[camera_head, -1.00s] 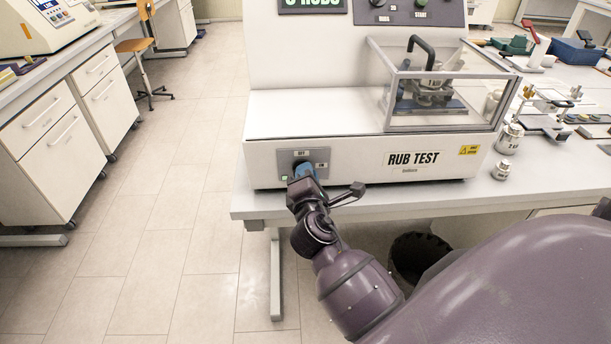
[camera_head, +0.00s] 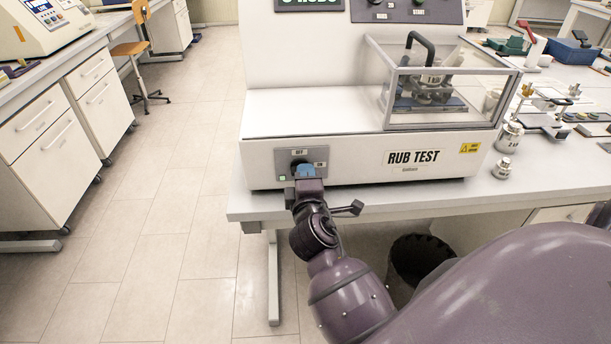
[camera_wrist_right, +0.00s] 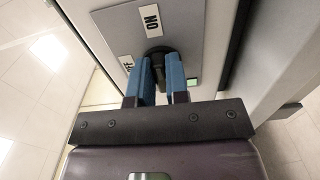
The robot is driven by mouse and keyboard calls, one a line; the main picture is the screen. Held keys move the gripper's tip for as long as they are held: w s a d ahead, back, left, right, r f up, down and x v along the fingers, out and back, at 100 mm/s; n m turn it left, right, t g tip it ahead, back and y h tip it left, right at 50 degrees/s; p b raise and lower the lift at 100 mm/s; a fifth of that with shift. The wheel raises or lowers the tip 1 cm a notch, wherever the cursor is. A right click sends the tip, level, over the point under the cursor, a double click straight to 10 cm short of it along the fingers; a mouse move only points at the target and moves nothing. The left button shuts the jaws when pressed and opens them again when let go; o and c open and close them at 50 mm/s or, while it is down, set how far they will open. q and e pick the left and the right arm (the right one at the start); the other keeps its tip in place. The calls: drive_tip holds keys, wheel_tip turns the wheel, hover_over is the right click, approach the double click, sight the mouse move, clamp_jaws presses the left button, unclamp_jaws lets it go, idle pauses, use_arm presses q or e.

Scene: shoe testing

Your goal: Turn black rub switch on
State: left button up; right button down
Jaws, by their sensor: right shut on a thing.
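The rub test machine (camera_head: 345,165) stands on a white table. A grey switch panel at the left of its front carries OFF and ON labels and the black rub switch (camera_head: 297,163), mostly hidden by my fingers. In the right wrist view, the black switch (camera_wrist_right: 159,56) sits between the two blue fingers, with the ON label beyond it and OFF to the left. My right gripper (camera_head: 306,171) is shut on the switch; its fingers also show in the wrist view (camera_wrist_right: 162,80). My left gripper is not in view.
A small green light (camera_head: 294,179) glows at the panel's lower left; it also shows in the wrist view (camera_wrist_right: 192,82). Metal weights (camera_head: 502,168) stand right of the machine. A dark bin (camera_head: 418,262) is under the table.

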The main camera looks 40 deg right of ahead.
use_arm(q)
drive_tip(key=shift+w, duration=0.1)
use_arm(e)
drive_tip(key=shift+f, duration=0.1)
drive_tip(key=c, duration=1.1)
unclamp_jaws()
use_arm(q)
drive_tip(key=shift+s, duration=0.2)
